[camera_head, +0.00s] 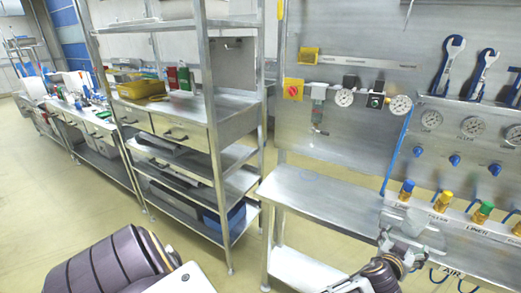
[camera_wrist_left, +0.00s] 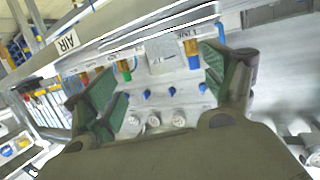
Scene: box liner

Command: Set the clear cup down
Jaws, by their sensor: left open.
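My left gripper (camera_head: 412,232) is at the lower right of the head view, over the metal bench near the row of coloured fittings. In the left wrist view its two green-padded fingers (camera_wrist_left: 160,92) stand wide apart. I cannot make out a clear cup with certainty in either view. A pale grey square patch (camera_wrist_left: 161,56) shows beyond the gap between the fingers; I cannot tell whether it is the cup or part of the panel. No object is visibly gripped. My right gripper is not in view.
The metal bench (camera_head: 325,205) is bare left of the gripper. Blue, yellow and green capped fittings (camera_head: 443,198) line its back edge. Gauges (camera_head: 472,127) and wrenches (camera_head: 484,70) are on the panel. A metal shelf rack (camera_head: 215,140) holds a yellow bin (camera_head: 140,89).

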